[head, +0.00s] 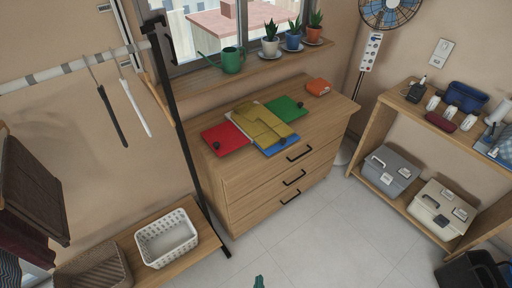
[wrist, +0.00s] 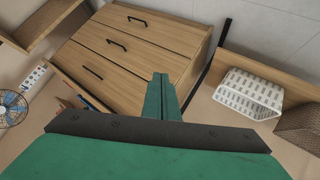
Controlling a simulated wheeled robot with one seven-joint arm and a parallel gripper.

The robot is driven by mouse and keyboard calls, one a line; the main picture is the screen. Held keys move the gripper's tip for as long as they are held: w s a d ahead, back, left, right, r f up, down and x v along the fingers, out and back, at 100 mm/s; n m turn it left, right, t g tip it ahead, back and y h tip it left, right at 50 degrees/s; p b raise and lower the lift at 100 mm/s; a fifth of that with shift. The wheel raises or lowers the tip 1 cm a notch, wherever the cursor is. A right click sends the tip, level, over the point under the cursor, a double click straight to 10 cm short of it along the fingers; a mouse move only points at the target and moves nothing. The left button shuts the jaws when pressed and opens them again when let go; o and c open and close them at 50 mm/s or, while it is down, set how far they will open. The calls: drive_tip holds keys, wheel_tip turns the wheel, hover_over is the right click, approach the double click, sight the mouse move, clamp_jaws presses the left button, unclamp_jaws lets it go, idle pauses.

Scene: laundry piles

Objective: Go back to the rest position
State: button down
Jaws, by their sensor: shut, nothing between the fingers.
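My gripper (wrist: 161,98) shows in the wrist view as green fingers that are together, with nothing held between them. Only a small green tip of it (head: 259,282) shows at the bottom edge of the head view. It is in the air, apart from the wooden dresser (head: 285,188). The dresser also shows in the wrist view (wrist: 140,50), ahead of the fingers. Most of my arm is out of the head view.
A white basket (head: 167,238) sits on a low bench at left, beside a clothes rack (head: 180,130). A shelf (head: 380,115) with boxes stands at right. The tiled floor (head: 325,240) between is clear.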

drive_tip(key=s+r+m+t, duration=0.1)
drive_tip(key=s+r+m, duration=0.1)
drive_tip(key=s+r, duration=0.3)
drive_tip(key=s+r+m+t, duration=0.2)
drive_tip(key=s+r, duration=0.3)
drive_tip(key=r, duration=0.7)
drive_tip(key=s+a+r+m+t, duration=0.1)
drive_tip(key=s+r+m, duration=0.1)
drive_tip(key=s+r, duration=0.4)
wheel_tip(320, 180, up, 2)
drive_tip(key=shift+r+y, duration=0.15)
drive_tip(key=shift+y, duration=0.15)
